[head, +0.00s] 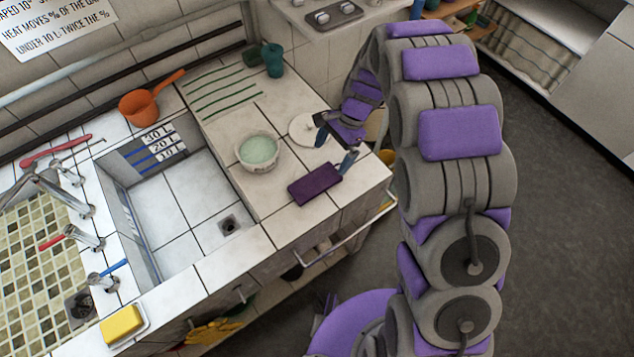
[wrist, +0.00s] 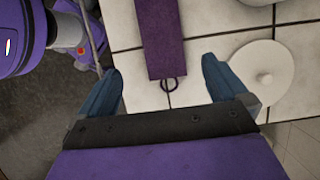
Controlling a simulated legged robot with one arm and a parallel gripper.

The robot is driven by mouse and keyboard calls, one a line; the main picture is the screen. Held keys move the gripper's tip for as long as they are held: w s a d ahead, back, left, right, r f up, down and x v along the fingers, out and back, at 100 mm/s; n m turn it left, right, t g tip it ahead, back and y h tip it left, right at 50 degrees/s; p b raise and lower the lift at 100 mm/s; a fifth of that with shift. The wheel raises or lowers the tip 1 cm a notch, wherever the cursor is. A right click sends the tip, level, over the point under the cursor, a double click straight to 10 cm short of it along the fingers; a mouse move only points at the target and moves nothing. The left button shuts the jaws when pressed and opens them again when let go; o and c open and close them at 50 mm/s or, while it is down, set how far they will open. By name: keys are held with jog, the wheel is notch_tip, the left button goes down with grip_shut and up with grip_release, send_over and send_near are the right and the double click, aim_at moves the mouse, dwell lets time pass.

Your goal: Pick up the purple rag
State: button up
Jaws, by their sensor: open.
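The purple rag (head: 315,184) lies flat on the white tiled counter near its front right edge. In the wrist view the rag (wrist: 160,38) is a dark purple strip at the top centre, with a small dark loop (wrist: 169,84) at its near end. My gripper (head: 335,145) is open above the counter, beyond the rag and beside the white round lid. In the wrist view its two blue fingers (wrist: 162,88) are spread to either side of the rag's loop end, with nothing held between them. I cannot tell the exact height of the fingers above the tiles.
A bowl of pale green contents (head: 258,152) stands left of the rag. The white lid (head: 304,129) lies behind it and shows close to the right finger in the wrist view (wrist: 262,72). The sink basin (head: 185,205) opens at left. A rail (head: 345,240) runs along the counter front.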

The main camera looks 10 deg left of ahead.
jog(key=b, duration=0.1)
send_over(317, 179)
jog(key=w+d, duration=0.2)
jog(key=f, duration=0.5)
jog(key=shift+s+f, duration=0.15)
jog(key=shift+s, duration=0.1)
jog(key=x, duration=0.1)
jog(key=b+x, duration=0.1)
jog(key=x, duration=0.1)
jog(key=b+x, duration=0.1)
jog(key=x, duration=0.1)
jog(key=shift+a, duration=0.25)
jog(key=shift+c, duration=0.4)
jog(key=c, duration=1.1)
jog(key=shift+r, duration=0.2)
